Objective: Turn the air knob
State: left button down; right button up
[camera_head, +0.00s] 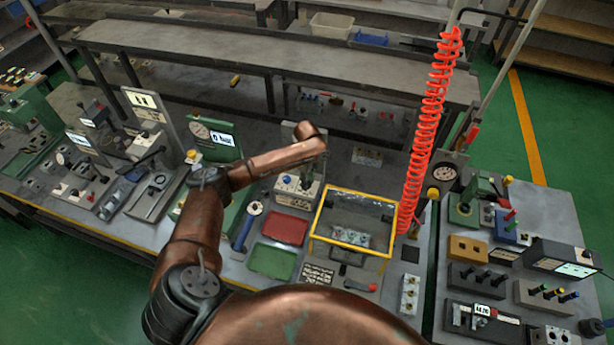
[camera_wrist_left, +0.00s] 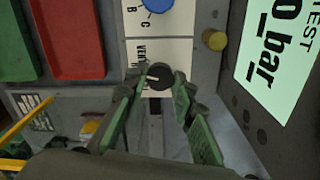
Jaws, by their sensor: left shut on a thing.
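A small round black knob (camera_wrist_left: 160,75) with a pale pointer mark sits on a white labelled panel (camera_wrist_left: 178,50) in the left wrist view. My left gripper (camera_wrist_left: 156,87) has its green fingers on both sides of this knob and is shut on it. A blue knob (camera_wrist_left: 157,3) sits further up the same panel, partly cut off by the frame edge. In the head view my left arm reaches over the bench to the knob box (camera_head: 298,190); the fingers are hard to make out there. My right gripper is not in view.
A red tray (camera_head: 284,229) and a green tray (camera_head: 272,261) lie beside the box. A yellow-framed clear case (camera_head: 318,222) stands to its right. A red coiled hose (camera_head: 430,120) hangs further right. A yellow button (camera_wrist_left: 214,40) and a bar display (camera_wrist_left: 281,45) are near the gripper.

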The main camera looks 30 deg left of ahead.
pick_arm(q)
jog(key=n+p, duration=0.2)
jog(key=n, duration=0.1)
jog(key=n+p, duration=0.2)
jog(key=p, duration=0.1)
jog(key=shift+r+n, duration=0.2)
jog(key=shift+n, duration=0.2)
jog(key=shift+n+p, duration=0.8)
jog(key=shift+p, duration=0.2)
jog(key=n+p, duration=0.2)
jog(key=n, duration=0.2)
jog(key=shift+f+p, duration=0.1)
jog(key=shift+p, duration=0.25)
jog(key=shift+n, duration=0.4)
jog(key=c, duration=1.6)
grip_release()
jog(key=shift+f, duration=0.1)
notch_tip(320, 180, up, 12)
jog(key=shift+r, duration=0.1)
